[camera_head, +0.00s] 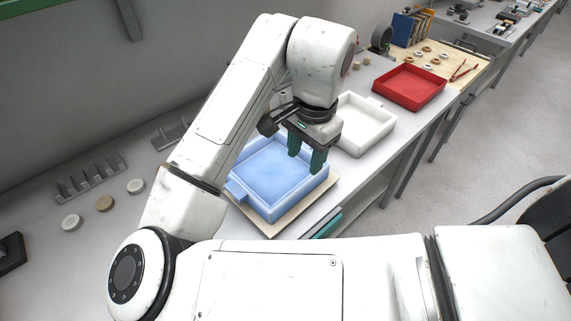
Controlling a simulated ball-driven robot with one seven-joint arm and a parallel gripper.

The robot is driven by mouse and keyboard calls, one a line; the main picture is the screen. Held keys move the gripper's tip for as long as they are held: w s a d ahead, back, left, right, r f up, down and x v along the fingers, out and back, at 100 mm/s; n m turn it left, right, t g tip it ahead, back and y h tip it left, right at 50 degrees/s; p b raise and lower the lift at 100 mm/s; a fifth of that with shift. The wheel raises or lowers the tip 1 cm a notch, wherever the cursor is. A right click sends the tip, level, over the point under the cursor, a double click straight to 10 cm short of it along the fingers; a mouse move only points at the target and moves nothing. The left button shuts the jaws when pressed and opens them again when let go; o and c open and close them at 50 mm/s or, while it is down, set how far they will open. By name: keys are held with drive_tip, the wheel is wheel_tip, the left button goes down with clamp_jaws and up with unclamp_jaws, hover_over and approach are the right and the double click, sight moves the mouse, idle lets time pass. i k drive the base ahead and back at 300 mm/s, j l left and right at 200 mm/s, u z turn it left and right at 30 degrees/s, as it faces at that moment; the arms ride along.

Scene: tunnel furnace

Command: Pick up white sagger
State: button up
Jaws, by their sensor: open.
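The white sagger (366,124) is a shallow square tray on the table, just beyond and to the right of my gripper. Its left part is hidden behind my wrist. My gripper (306,163) has two dark green fingers pointing down, spread apart and empty. It hangs over the right part of a blue sagger (268,176), not over the white one. I cannot tell how high the fingertips are above the blue sagger.
The blue sagger sits on a pale board (271,229) near the table's front edge. A red tray (409,87) stands beyond the white sagger. A grey rack (89,177) and several small discs lie at left. A dark chair (540,215) stands at right.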

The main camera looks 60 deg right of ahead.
sight(366, 123)
drive_tip(key=k+l+z, duration=0.1)
drive_tip(key=z, duration=0.3)
drive_tip(key=l+z, duration=0.15)
drive_tip(key=z, duration=0.2)
drive_tip(key=k+l+z, duration=0.1)
drive_tip(key=z, duration=0.3)
drive_tip(key=i+l, duration=0.05)
drive_tip(key=l, duration=0.05)
